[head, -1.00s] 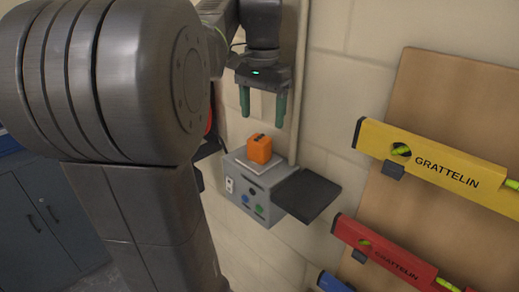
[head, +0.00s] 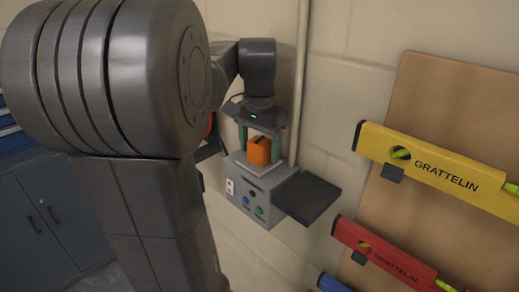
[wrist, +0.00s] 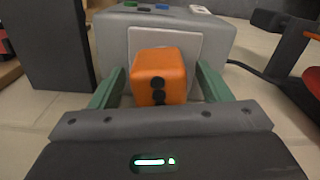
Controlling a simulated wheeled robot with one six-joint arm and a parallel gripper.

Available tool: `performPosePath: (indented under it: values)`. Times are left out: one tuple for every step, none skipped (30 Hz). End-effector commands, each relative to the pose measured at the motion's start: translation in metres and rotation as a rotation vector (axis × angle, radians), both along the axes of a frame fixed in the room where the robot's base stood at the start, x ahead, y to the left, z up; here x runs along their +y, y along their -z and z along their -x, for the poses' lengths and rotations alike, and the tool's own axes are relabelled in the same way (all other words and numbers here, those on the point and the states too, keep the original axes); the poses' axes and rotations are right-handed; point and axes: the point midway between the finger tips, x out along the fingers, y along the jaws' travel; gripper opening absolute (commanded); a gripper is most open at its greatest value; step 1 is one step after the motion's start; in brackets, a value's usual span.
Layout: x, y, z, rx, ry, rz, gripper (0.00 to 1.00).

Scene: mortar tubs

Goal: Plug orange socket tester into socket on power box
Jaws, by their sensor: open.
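The orange socket tester (head: 258,152) sits on the light plate on top of the grey power box (head: 250,197). In the wrist view the fingers (wrist: 158,90) stand apart from the tester with a gap on both sides. A white socket plate (head: 230,187) is on the front left of the box.
A dark flat shelf (head: 307,197) juts out right of the box. A pipe (head: 299,80) runs up the wall behind. Yellow (head: 440,170) and red (head: 385,256) levels hang on a board at right. Blue-grey cabinets (head: 55,215) stand at left.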

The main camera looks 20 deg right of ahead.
Motion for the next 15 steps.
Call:
performPosePath:
  values:
    - [0.0,0.0046,0.0005,0.001,0.0,0.0,0.71]
    - [0.0,0.0065,0.0006,0.001,0.0,0.0,0.71]
    - [0.0,0.0082,0.0006,0.0,0.0,0.0,0.71]
    - [0.0,0.0089,0.0005,0.0,0.0,0.0,0.71]
    - [-0.0001,0.0092,0.0004,-0.001,0.0,0.001,0.71]
    - [-0.0002,0.0093,0.0003,-0.001,0.0,0.0,0.71]
    - [-0.0002,0.0092,0.0003,-0.001,0.0,0.0,0.71]
    - [-0.0002,0.0092,0.0003,-0.001,0.0,0.0,0.71]
    - [-0.0002,0.0091,0.0003,-0.001,0.0,0.0,0.71]
    - [-0.0002,0.0091,0.0003,-0.001,0.0,0.0,0.71]
    - [-0.0002,0.0091,0.0003,-0.001,0.0,0.001,0.71]
    - [-0.0002,0.009,0.0003,-0.001,0.0,0.001,0.71]
    - [-0.0002,0.009,0.0003,-0.001,0.0,0.001,0.71]
    - [-0.0002,0.009,0.0003,-0.001,0.0,0.001,0.67]
    - [-0.0002,0.009,0.0003,-0.001,0.0,0.001,0.59]
